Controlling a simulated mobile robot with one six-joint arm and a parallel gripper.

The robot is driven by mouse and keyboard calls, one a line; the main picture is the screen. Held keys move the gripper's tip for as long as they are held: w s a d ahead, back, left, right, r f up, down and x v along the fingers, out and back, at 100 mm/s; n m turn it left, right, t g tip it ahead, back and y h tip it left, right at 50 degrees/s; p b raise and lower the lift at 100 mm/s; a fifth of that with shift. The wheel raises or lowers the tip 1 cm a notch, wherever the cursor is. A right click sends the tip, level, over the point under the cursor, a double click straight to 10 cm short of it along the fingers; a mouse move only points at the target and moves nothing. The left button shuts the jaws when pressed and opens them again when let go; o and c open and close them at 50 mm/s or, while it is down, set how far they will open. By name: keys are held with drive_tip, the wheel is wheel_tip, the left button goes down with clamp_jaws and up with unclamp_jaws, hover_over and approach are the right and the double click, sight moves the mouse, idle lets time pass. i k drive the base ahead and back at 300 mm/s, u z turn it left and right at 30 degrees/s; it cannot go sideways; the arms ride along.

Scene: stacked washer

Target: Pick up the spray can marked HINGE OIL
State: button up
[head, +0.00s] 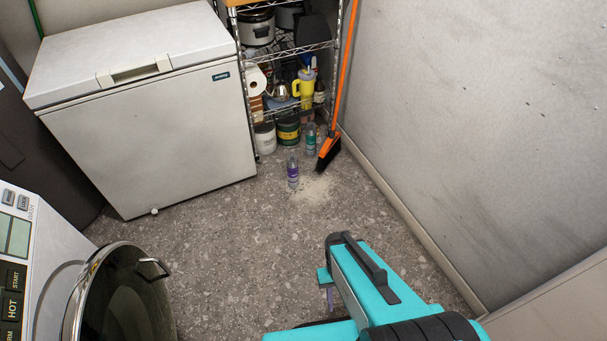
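Two slim spray cans stand upright on the speckled floor near the shelf foot. One spray can has a purple label (292,172) and stands nearer to me, beside a pale powdery patch. The other spray can has a teal-green label (311,139) and stands farther back, beside the broom head. The lettering on both is too small to read, so I cannot tell which is marked HINGE OIL. My gripper (338,262), teal and dark grey, is at the lower middle, nearer to me than both cans and apart from them. Its finger opening is not clearly visible.
A white chest freezer (160,130) stands at the left. A wire shelf (292,50) holds pots, tubs and bottles. An orange broom (343,80) leans by the right wall (480,100). A washer (40,260) with a round door is at lower left. The middle floor is clear.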

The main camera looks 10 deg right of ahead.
sight(292, 161)
drive_tip(key=k, duration=0.5)
drive_tip(key=u, duration=0.25)
drive_tip(key=i, duration=0.9)
drive_tip(key=u, duration=0.6)
